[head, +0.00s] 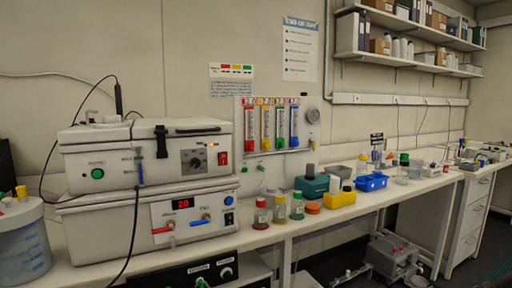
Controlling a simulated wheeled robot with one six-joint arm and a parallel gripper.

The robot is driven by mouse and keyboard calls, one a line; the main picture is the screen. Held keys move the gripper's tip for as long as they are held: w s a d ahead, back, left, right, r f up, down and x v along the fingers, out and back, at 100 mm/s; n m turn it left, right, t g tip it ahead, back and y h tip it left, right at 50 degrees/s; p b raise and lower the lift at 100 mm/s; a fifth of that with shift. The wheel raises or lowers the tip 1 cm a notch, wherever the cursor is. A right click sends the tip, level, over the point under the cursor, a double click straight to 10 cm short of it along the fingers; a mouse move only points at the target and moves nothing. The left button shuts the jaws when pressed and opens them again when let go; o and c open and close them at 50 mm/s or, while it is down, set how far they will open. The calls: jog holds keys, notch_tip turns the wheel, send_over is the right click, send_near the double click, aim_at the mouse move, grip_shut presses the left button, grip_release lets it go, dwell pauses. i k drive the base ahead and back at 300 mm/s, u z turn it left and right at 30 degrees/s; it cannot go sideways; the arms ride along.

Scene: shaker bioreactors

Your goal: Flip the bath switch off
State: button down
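Two stacked white units stand on the bench at the left. The upper unit (110,160) has a closed lid with a black latch, a green button (97,173), a black dial (193,161) and a red rocker switch (223,158). The labels are too small to read, so I cannot tell which switch is the bath's or which way either is set. My gripper is not in view.
A clear container (22,245) stands at the left end. Several capped bottles (261,214), a green box (311,186) and a blue tray (371,182) stand right of the units. A black cable hangs across the units' fronts. A black control panel (195,275) sits below the bench.

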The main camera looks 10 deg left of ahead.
aim_at(223, 158)
jog(key=u, duration=0.2)
jog(key=i, duration=1.45)
jog(key=u, duration=0.4)
